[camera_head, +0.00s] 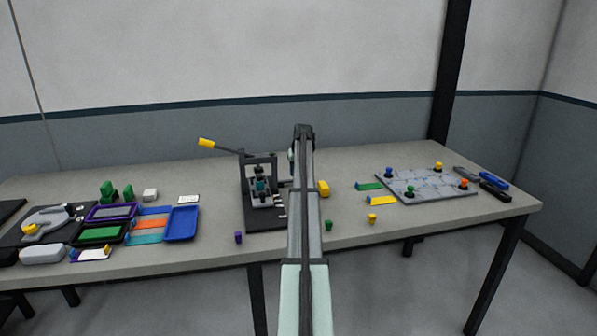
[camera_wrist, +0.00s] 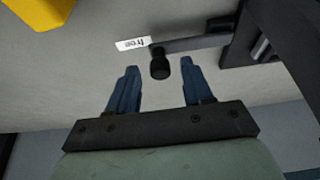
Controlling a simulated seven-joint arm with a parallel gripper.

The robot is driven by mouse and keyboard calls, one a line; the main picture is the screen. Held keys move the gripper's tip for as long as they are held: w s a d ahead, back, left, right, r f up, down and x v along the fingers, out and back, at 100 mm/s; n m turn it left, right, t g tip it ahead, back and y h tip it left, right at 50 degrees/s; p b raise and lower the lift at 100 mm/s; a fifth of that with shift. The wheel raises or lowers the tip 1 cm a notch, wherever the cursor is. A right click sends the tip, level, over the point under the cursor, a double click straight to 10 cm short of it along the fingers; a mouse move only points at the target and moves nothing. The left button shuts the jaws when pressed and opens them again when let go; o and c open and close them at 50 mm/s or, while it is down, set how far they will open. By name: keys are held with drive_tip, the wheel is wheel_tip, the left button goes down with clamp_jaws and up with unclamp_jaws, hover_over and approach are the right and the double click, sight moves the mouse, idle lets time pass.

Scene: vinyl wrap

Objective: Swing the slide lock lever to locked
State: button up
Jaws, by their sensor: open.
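The slide lock lever shows in the wrist view as a dark flat bar (camera_wrist: 190,44) ending in a black knob (camera_wrist: 160,64). A white label reading "free" (camera_wrist: 132,44) lies beside the knob end. The bar runs right to a dark bracket (camera_wrist: 245,40). My gripper (camera_wrist: 159,68) is open, its two blue fingers one on each side of the knob, with gaps visible; whether they are level with it in depth I cannot tell. In the head view, the black press (camera_head: 259,165) stands left of my arm, which hides the lever and my gripper.
The press has a long handle with a yellow grip (camera_head: 207,143) reaching up left. A yellow block (camera_head: 322,188) is right of my arm; small purple (camera_head: 238,237) and green (camera_head: 328,225) pieces lie near the front edge. Trays fill the left; a grey board (camera_head: 425,184) lies right.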

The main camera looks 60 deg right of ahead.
drive_tip(key=shift+f, duration=0.15)
clamp_jaws()
idle(0.4)
